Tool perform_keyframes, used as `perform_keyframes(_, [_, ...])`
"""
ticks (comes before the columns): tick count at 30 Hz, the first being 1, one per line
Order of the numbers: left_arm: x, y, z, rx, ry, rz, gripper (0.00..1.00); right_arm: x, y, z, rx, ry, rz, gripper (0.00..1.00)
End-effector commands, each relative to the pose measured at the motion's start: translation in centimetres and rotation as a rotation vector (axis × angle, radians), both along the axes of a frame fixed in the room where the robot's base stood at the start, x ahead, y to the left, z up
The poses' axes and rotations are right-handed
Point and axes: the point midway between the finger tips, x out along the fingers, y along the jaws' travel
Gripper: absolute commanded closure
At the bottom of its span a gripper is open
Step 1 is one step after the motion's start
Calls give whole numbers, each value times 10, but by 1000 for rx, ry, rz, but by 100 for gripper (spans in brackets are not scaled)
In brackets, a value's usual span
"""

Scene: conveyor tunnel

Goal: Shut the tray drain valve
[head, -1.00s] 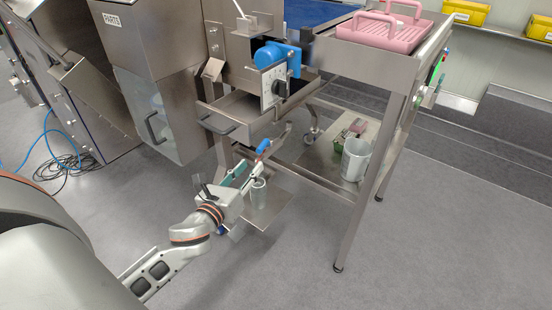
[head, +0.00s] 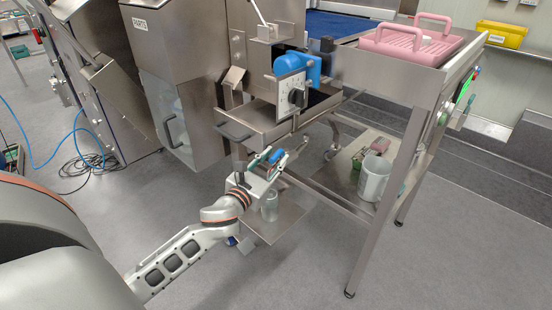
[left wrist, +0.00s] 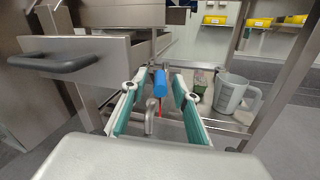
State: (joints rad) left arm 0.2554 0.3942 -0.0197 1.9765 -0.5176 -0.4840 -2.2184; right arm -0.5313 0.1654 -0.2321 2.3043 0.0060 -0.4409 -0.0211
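The drain valve's blue handle (head: 264,156) is below the metal drip tray (head: 262,124). In the left wrist view the blue handle (left wrist: 162,86) stands between my left fingers, with gaps on both sides, near a bent metal pipe (left wrist: 150,119) and a thin red part. My left gripper (head: 270,158) is open around the handle; its teal-padded fingers also show in the left wrist view (left wrist: 158,82). I cannot tell whether a finger touches the handle. The valve body is mostly hidden. My right gripper is not in view.
The tray's bar handle (left wrist: 65,64) juts out at left, close to my left gripper. A clear container (head: 270,208) stands on a low plate below. A white jug (head: 374,178) is on the lower shelf to the right. A table leg (head: 388,200) stands in front.

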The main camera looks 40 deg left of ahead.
Motion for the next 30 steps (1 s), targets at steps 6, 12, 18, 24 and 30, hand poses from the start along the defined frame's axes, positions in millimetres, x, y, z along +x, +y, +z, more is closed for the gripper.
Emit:
perform_keyframes(6, [6,1,0,1,0,0,70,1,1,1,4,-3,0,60])
perform_keyframes(12, [6,1,0,0,0,0,78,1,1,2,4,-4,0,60])
perform_keyframes(18, [6,1,0,0,0,0,100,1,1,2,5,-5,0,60])
perform_keyframes(24, [7,1,1,-1,-1,7,100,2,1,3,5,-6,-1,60])
perform_keyframes(30, [12,-1,3,-2,-2,46,100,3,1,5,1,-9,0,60])
